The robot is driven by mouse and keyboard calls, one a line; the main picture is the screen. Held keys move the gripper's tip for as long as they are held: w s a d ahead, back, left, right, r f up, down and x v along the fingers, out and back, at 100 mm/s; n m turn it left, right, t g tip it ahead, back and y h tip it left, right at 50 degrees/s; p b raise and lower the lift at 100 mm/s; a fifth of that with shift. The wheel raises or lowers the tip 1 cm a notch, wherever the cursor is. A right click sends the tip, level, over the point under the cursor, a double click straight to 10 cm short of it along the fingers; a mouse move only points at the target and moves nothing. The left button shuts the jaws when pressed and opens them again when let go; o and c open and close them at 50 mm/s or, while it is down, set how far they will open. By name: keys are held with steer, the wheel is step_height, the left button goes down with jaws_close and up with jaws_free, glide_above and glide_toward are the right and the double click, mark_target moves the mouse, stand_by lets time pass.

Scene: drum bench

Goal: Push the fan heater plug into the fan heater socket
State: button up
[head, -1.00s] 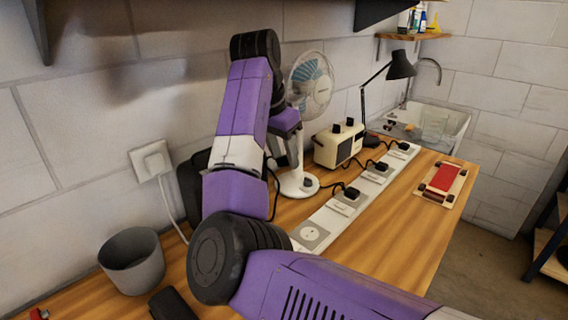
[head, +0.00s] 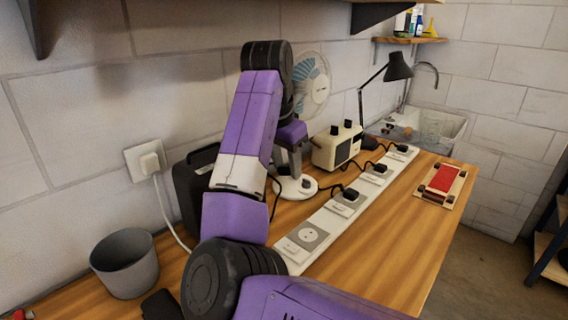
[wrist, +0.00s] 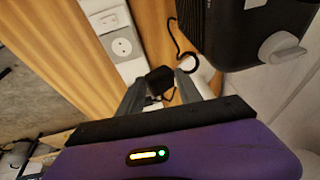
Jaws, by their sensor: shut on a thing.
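In the wrist view my gripper (wrist: 160,90) is shut on a black plug (wrist: 160,78), held between its two grey fingertips. An empty round socket (wrist: 122,47) on the white power strip lies up and left of the plug, apart from it. In the head view this empty socket (head: 309,235) is at the near end of the strip. The black fan heater (wrist: 240,30) is at the upper right of the wrist view, with a grey knob; in the head view it stands by the wall (head: 186,195), partly behind my arm. The plug is not discernible in the head view.
The strip (head: 325,222) runs back along the bench with other plugs in it. A white fan (head: 310,80), a cream toaster-like appliance (head: 337,148) and a black lamp (head: 398,66) stand behind. A grey pot (head: 125,265) is at left. The bench right of the strip is mostly clear.

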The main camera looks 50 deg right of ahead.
steer(key=shift+s+f+m+t+b, duration=0.15)
steer(key=shift+s+f+t+b, duration=0.7)
steer(key=shift+f+b, duration=0.85)
steer(key=shift+s+f+m+t+b, duration=0.1)
steer(key=shift+s+f+t+b, duration=0.45)
steer(key=shift+s+f+b, duration=1.05)
steer(key=shift+s+f+m+t+b, duration=0.15)
steer(key=shift+s+f+t+b, duration=0.5)
steer(key=shift+f+b, duration=1.05)
steer(key=shift+s+r+b, duration=0.1)
steer(key=shift+r+b, duration=0.1)
steer(key=shift+b, duration=0.35)
steer(key=shift+s, duration=0.2)
steer(key=shift+s+f+p, duration=0.15)
steer(key=shift+s+p, duration=0.15)
steer(key=shift+p, duration=0.05)
steer(key=shift+s+t, duration=0.25)
steer(key=shift+f, duration=0.3)
